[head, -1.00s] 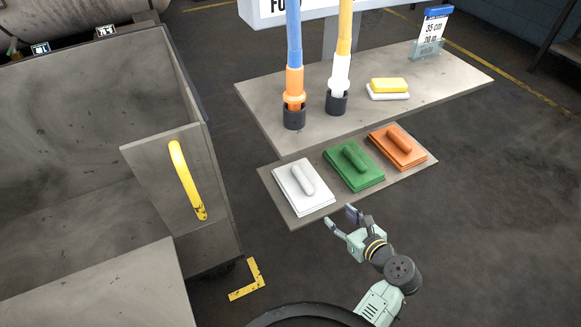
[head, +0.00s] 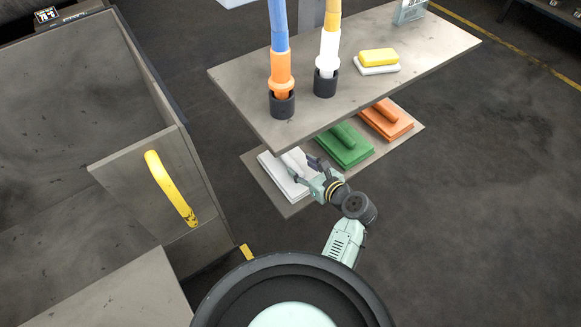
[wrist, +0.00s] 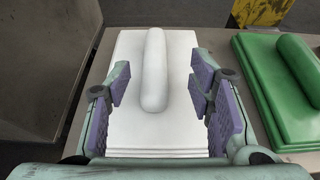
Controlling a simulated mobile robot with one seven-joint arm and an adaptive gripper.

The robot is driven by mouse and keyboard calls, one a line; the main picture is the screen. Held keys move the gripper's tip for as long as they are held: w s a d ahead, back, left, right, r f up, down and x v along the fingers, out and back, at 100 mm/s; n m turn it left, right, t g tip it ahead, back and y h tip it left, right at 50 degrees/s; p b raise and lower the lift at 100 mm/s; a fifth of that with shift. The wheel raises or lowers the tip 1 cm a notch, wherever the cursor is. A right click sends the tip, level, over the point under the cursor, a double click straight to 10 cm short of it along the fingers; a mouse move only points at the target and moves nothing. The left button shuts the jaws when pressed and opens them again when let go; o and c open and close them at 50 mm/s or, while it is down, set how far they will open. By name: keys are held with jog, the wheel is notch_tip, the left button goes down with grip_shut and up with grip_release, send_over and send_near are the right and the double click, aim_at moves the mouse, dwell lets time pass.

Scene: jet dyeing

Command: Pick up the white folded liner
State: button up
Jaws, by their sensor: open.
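The white folded liner (head: 283,177) lies on the lower shelf, at its left end, with a rounded white grip bar on top. In the wrist view the liner (wrist: 180,125) is straight ahead, its bar running away from me. My gripper (head: 303,168) is over the liner's right side in the head view and hides part of it. In the wrist view my gripper (wrist: 160,92) is open, with one purple-padded finger on each side of the bar. The pads show clear gaps to the bar.
A green folded liner (head: 345,147) and an orange one (head: 388,122) lie to the right on the lower shelf (head: 288,208). The upper shelf (head: 240,90) overhangs behind, carrying two hoses in black sockets and a yellow block (head: 379,56). A metal door with a yellow handle (head: 170,188) stands left.

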aim_at(292, 162)
jog(key=x, duration=0.5)
jog(key=shift+s+a, duration=0.2)
jog(key=shift+c, duration=0.5)
grip_shut()
